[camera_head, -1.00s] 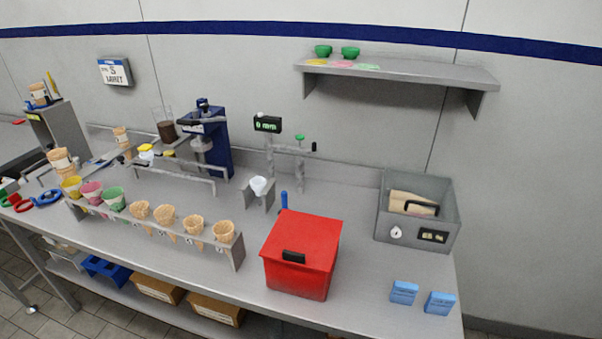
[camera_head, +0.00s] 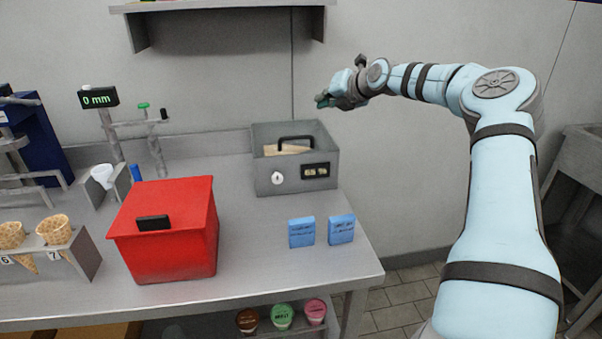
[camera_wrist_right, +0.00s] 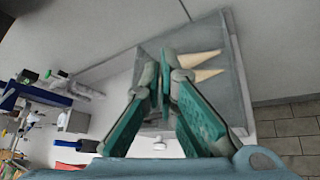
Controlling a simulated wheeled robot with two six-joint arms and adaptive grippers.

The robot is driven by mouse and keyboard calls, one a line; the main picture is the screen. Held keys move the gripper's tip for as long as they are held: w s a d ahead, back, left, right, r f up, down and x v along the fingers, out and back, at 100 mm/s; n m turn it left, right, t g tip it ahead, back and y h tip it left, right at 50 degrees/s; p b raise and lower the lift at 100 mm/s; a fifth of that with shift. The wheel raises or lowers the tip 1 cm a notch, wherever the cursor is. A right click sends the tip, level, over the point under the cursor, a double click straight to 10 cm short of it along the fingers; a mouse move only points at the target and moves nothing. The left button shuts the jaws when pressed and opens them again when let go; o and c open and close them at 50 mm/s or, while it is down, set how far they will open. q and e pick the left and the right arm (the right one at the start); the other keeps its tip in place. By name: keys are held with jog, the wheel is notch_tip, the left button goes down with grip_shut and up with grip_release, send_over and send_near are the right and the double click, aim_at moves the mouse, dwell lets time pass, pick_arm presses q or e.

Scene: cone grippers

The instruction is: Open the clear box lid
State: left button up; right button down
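The box (camera_head: 265,178) stands at the back right of the counter in the head view, grey-walled, with cones visible inside through its clear top. A black handle (camera_head: 296,140) shows on the lid, which looks closed. My right gripper (camera_head: 321,100) is in the air above the box, a little right of the handle, touching nothing. In the right wrist view my gripper (camera_wrist_right: 163,66) has its teal fingers together and empty. The box (camera_wrist_right: 236,80) with pale cones (camera_wrist_right: 196,66) lies beyond them. The handle cannot be made out there. My left gripper is not in view.
A red box (camera_head: 170,235) with a black handle stands front left of the clear-lidded box. Two blue packs (camera_head: 302,232) (camera_head: 341,229) stand in front of it. A shelf (camera_head: 225,8) hangs on the wall above. The counter's right edge is near.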

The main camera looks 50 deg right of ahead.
jog(key=w+a+n+g, duration=0.2)
jog(key=a+n, duration=0.2)
jog(key=a, duration=0.5)
jog(key=g+h, duration=0.1)
jog(key=g, duration=0.4)
send_near(298, 151)
jog(key=shift+m, duration=0.4)
jog(key=x, duration=0.5)
jog(key=shift+w+f, duration=0.15)
jog(key=shift+f, duration=0.25)
jog(key=shift+w+d+f, duration=0.15)
jog(key=shift+d+f, duration=0.1)
jog(key=shift+f, duration=0.15)
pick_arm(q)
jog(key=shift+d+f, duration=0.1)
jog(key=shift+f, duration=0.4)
pick_arm(e)
jog(key=shift+a+r, duration=0.1)
